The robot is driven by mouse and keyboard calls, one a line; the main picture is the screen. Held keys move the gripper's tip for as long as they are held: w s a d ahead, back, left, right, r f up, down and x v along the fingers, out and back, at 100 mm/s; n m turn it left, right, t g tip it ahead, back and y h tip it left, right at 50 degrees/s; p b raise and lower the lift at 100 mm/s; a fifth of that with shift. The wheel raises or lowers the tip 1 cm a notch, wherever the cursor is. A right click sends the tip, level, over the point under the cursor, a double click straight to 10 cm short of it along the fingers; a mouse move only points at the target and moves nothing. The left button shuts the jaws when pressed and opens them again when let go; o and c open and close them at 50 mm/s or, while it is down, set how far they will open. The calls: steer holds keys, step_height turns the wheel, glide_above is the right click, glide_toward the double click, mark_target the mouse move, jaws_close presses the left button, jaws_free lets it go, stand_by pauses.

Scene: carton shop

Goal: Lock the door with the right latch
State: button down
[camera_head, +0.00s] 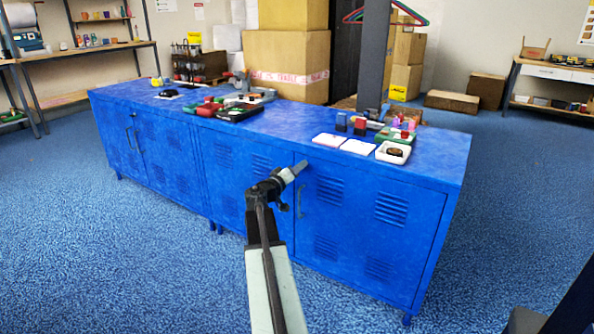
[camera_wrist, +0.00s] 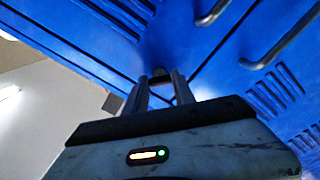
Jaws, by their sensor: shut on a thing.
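The blue cabinet (camera_head: 345,240) on the right has two louvred doors under its top. My gripper (camera_head: 298,168) is at the top of the door seam, just below the cabinet top's front edge. In the wrist view, my gripper (camera_wrist: 160,82) has its two fingers on either side of a small dark latch (camera_wrist: 160,72) and is shut on it. The latch is mostly hidden by the fingers, so its turn angle is hard to tell. The right door's handle (camera_head: 299,202) stands just below my gripper. Both doors look closed.
A second blue cabinet (camera_head: 150,165) adjoins on the left. Small trays, including a white tray (camera_head: 393,153), and several blocks stand on top near the front edge. A grey post (camera_head: 375,60) rises behind. The blue floor (camera_head: 120,250) in front is clear.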

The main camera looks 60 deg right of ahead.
steer(key=shift+w+n, duration=0.1)
steer(key=shift+n, duration=4.1)
steer(key=c, duration=1)
jaws_free()
steer(key=shift+c, duration=0.2)
